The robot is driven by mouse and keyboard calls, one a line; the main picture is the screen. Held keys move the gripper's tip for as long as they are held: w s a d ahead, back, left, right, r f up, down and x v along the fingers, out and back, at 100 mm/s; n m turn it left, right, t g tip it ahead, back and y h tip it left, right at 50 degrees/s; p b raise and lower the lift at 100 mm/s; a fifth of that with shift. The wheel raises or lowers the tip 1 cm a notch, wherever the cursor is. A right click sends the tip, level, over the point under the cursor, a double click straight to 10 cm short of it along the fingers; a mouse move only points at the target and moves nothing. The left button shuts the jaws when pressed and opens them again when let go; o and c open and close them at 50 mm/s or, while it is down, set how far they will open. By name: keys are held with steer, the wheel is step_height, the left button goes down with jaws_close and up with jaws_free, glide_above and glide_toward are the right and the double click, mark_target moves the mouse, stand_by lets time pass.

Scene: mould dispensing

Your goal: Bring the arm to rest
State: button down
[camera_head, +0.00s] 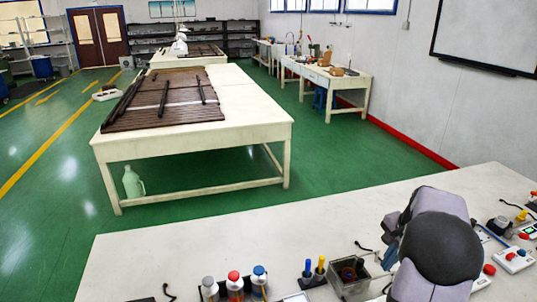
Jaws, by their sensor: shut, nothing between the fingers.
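My arm (430,245) rises at the lower right over the white bench, its dark rounded joint and grey links close to the camera. My gripper and its fingertips do not show; they are hidden or out of frame. An open grey box (350,283) with dark contents stands on the bench just left of the arm. My arm covers the bench surface behind it.
The near bench (220,255) carries bottles (235,285), blue and yellow-capped items (313,270) and small devices with knobs (513,258) on the right. A large table (250,105) with brown slats stands beyond on green floor.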

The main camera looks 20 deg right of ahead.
steer(key=s+a+f+n+g+y, duration=0.1)
steer(key=s+a+f+n+g, duration=0.2)
steer(key=s+a+f+n, duration=0.55)
steer(key=s+a+r+n+g, duration=0.15)
steer(key=s+a, duration=0.25)
steer(key=a, duration=0.5)
steer(key=s+a+n+t, duration=0.1)
steer(key=s+a+n, duration=0.25)
steer(key=a, duration=0.45)
steer(key=w+a+r+n+t, duration=0.1)
steer(key=a+r+n, duration=0.2)
steer(key=a, duration=0.5)
steer(key=shift+w+n+h, duration=0.4)
steer(key=shift+n, duration=0.05)
